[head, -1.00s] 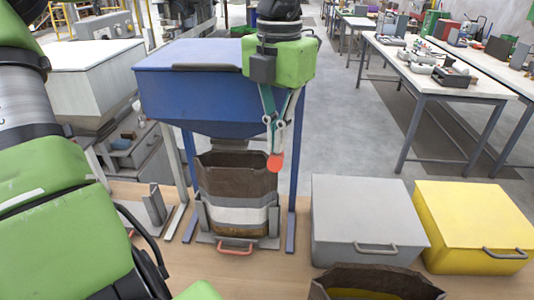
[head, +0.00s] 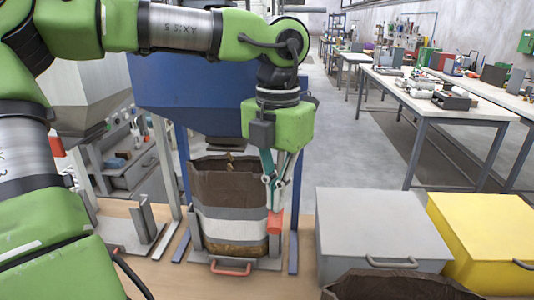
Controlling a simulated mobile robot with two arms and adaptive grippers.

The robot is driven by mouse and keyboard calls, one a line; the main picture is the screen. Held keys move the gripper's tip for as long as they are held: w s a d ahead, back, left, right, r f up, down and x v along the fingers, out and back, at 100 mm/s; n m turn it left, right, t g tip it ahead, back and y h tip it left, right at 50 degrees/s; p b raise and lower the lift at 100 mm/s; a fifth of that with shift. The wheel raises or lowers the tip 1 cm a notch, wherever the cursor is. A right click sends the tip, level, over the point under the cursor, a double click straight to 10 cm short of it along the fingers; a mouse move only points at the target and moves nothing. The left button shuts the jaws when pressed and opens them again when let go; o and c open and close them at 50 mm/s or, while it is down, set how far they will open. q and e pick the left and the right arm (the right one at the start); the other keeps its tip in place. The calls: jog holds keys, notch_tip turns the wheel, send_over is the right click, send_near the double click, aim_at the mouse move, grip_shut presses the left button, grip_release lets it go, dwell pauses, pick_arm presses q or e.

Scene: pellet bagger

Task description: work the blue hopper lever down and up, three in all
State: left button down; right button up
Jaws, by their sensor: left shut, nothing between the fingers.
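The blue hopper (head: 200,110) stands at centre left, partly hidden by my left arm. Its lever's orange-red handle (head: 275,222) is low at the hopper's right side, beside the bag. My left gripper (head: 274,205) points down with its fingers shut, just above the handle and seemingly touching it from above. The handle is not between the fingers. A brown bag with a white band (head: 232,227) stands open under the hopper. A few tan pellets (head: 230,162) show at its mouth, below the outlet. My right gripper is not in view.
A red-handled tray (head: 231,268) is under the bag. A grey lidded bin (head: 375,225) and a yellow bin (head: 485,235) stand to the right. Another open brown bag (head: 400,287) is at the bottom edge. A pale hopper (head: 85,65) is at left.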

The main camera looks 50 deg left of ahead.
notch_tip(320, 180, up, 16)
jog(key=p, duration=1.7)
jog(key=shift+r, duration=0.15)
